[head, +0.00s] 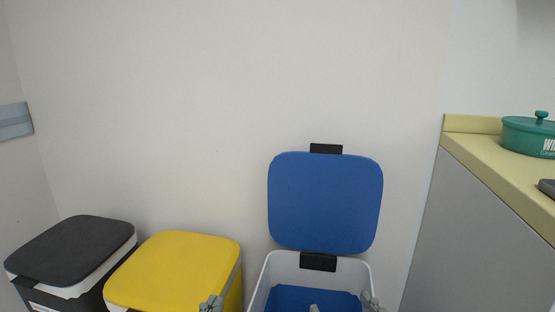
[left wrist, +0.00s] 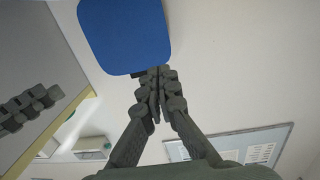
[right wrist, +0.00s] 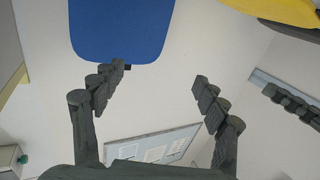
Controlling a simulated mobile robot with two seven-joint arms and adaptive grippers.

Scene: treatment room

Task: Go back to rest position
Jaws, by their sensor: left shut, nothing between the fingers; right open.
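My left gripper (head: 211,303) shows at the bottom of the head view, in front of the yellow bin. In the left wrist view its fingers (left wrist: 157,88) are shut together with nothing between them. My right gripper (head: 371,301) shows at the bottom of the head view, by the right rim of the open blue-lidded bin. In the right wrist view its fingers (right wrist: 160,76) are spread wide and empty. Most of both arms is outside the head view.
The white bin (head: 256,289) has its blue lid (head: 325,202) standing open. The yellow bin (head: 172,270) and dark bin (head: 70,249) are closed. A counter (head: 488,163) with a green pot (head: 527,136) stands at right.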

